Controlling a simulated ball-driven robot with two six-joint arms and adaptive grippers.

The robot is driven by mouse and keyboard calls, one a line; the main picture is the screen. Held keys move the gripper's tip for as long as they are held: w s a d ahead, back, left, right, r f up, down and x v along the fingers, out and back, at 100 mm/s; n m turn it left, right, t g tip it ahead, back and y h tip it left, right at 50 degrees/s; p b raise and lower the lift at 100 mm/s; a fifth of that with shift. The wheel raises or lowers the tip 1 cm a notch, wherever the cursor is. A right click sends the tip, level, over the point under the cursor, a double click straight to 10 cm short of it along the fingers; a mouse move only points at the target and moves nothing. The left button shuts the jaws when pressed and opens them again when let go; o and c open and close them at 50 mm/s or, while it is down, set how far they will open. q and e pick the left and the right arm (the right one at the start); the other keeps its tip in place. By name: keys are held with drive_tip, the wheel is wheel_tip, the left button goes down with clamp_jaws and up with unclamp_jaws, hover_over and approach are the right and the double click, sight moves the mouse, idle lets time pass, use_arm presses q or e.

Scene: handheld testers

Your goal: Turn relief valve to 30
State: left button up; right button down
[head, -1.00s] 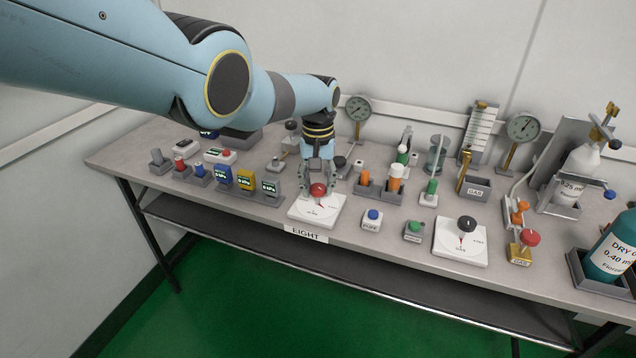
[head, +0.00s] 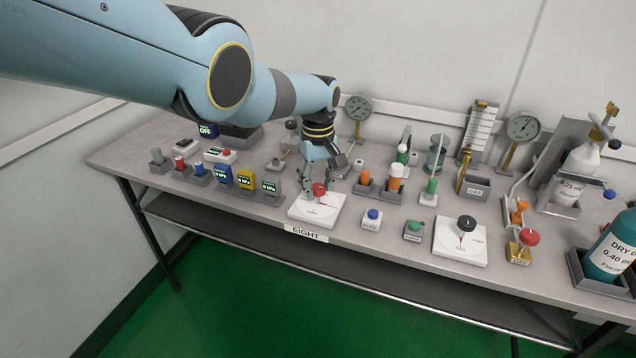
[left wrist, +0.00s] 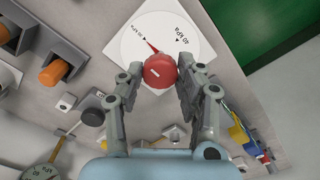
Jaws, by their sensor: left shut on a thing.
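The red relief valve knob (head: 319,190) stands on a white dial plate (head: 312,212) at the front edge of the table, above a label reading EIGHT. My left gripper (head: 319,183) reaches down over the knob. In the left wrist view the gripper (left wrist: 161,67) has one finger on each side of the knob (left wrist: 160,72) and is shut on it. The red pointer (left wrist: 152,47) points up and left in that view, near a small printed kPa mark. A "40 kPa" mark (left wrist: 184,32) is to its right. My right gripper is not in view.
A second dial with a black knob (head: 467,223) stands to the right. A blue button (head: 373,215) and a green button (head: 414,228) lie between them. Boxes with small displays (head: 245,179) stand close on the left, and orange-capped holders (head: 395,178) behind right.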

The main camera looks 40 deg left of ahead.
sight(318, 186)
use_arm(q)
drive_tip(key=o, duration=1.2)
drive_tip(key=shift+c, duration=0.2)
wheel_tip(318, 186, up, 12)
idle(0.3)
